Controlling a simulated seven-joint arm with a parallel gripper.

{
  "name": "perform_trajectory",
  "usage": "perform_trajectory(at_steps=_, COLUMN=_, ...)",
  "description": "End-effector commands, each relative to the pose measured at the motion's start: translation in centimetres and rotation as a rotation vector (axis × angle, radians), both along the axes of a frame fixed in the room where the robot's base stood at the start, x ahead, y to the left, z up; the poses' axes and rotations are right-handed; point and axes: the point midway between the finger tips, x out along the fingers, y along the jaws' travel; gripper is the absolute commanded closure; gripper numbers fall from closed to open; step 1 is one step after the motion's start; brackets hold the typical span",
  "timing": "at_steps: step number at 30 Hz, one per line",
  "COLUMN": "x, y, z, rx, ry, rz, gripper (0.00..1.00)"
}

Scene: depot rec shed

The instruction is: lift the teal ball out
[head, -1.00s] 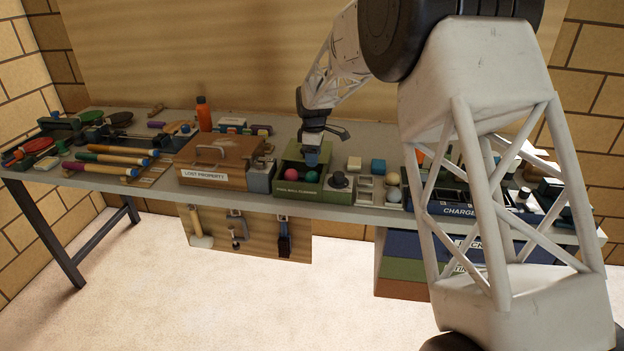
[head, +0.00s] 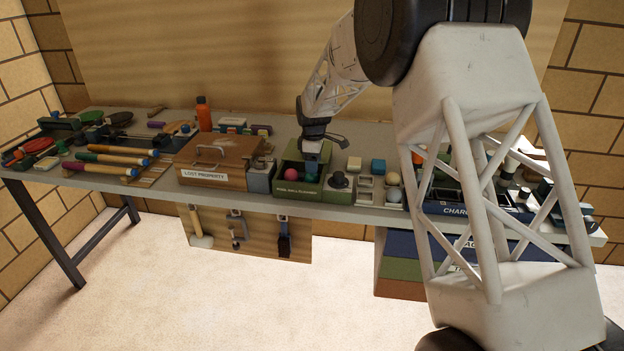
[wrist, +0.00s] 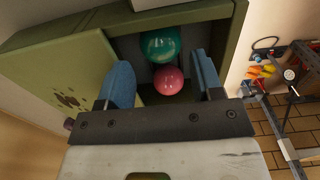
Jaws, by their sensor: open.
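The teal ball (head: 311,177) sits in an open green box (head: 299,195) on the bench, and it also shows in the wrist view (wrist: 160,44). A pinkish-red ball (head: 291,174) lies beside it in the box and shows in the wrist view (wrist: 168,80) nearer my gripper. My gripper (head: 311,165) is over the box, reaching down at its mouth above the teal ball. In the wrist view my gripper (wrist: 160,60) has its blue fingers apart, with nothing held. Both balls show in the gap between them; contact with the teal ball cannot be told.
A green panel (wrist: 60,80) lies along the box's left in the wrist view. The lost property box (head: 215,165) and a grey block (head: 259,180) stand left of the box.

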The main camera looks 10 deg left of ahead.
Motion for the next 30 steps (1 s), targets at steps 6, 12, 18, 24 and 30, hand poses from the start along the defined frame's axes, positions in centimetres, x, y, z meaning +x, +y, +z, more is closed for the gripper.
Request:
perform_trajectory(at_steps=6, x=0.0, y=0.3, z=-1.7, rx=-0.001, ry=0.003, rz=0.000, gripper=0.40)
perform_trajectory(at_steps=12, x=0.0, y=0.4, z=-3.9, rx=-0.001, ry=0.002, rz=0.000, gripper=0.40)
perform_trajectory(at_steps=18, x=0.0, y=0.4, z=-5.1, rx=-0.001, ry=0.001, rz=0.000, gripper=0.40)
perform_trajectory(at_steps=24, x=0.0, y=0.4, z=-5.1, rx=-0.001, ry=0.000, rz=0.000, gripper=0.40)
perform_trajectory(at_steps=30, x=0.0, y=0.4, z=-5.1, rx=-0.001, ry=0.000, rz=0.000, gripper=0.40)
